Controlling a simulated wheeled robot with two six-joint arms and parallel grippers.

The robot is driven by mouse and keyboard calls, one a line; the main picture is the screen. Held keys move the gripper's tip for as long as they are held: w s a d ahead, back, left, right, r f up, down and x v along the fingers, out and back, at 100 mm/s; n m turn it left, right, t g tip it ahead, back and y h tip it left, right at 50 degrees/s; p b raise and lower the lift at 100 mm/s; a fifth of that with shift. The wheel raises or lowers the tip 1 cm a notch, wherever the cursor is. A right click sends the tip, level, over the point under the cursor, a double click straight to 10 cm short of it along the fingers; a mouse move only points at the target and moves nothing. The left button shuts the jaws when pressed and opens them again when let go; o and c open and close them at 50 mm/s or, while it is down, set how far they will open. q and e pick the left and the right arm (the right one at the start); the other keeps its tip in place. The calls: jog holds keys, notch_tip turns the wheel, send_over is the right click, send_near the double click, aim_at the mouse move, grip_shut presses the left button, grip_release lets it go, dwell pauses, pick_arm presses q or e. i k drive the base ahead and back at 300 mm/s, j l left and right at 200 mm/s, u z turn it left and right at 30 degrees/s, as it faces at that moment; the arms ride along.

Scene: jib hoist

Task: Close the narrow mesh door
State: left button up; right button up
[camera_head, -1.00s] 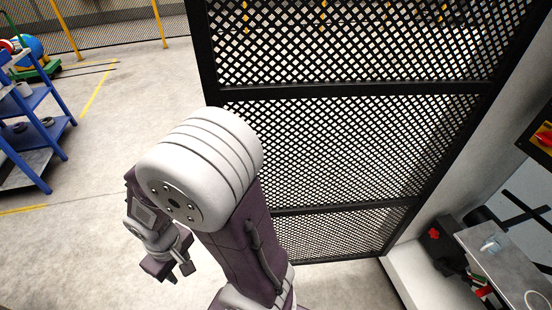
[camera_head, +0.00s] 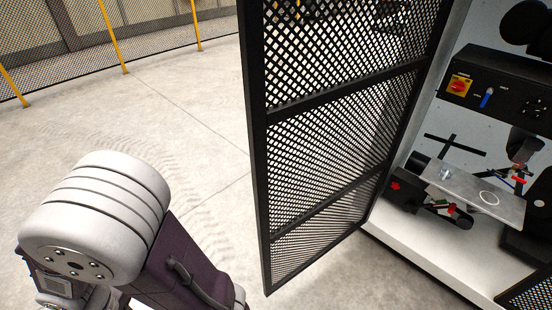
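A tall black-framed mesh door (camera_head: 345,92) stands open in the middle of the view. Its right edge meets the white cabinet (camera_head: 440,262), and its free left edge hangs over the floor. My arm at lower left shows a white ribbed joint and a dark purple link, apart from the door in the picture. Part of that arm's wrist shows at the bottom left corner, but its gripper fingers are cut off by the frame. No other gripper is in view.
The cabinet's inside holds a black control box (camera_head: 508,97) with a red and yellow switch, a metal plate (camera_head: 470,190) and dark machine parts. Another dark mesh piece (camera_head: 530,291) shows at the bottom right corner. The concrete floor left of the door is clear.

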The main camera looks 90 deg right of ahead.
aim_at(252, 28)
jog(key=i+l+z, duration=0.15)
jog(key=z, duration=0.35)
jog(key=i+z, duration=0.35)
jog(key=z, duration=0.15)
jog(key=i+z, duration=0.3)
jog(key=z, duration=0.2)
jog(key=i+j+z, duration=0.15)
jog(key=z, duration=0.3)
jog(key=i+j+z, duration=0.25)
jog(key=z, duration=0.25)
jog(key=i+j+z, duration=0.2)
jog(key=z, duration=0.3)
jog(key=i+j+z, duration=0.1)
jog(key=z, duration=0.4)
jog(key=i+j+z, duration=0.25)
jog(key=z, duration=0.2)
jog(key=i+j+z, duration=0.1)
jog(key=z, duration=0.4)
jog(key=j+z, duration=0.45)
jog(key=i+j+z, duration=0.1)
jog(key=j+z, duration=0.15)
jog(key=z, duration=0.25)
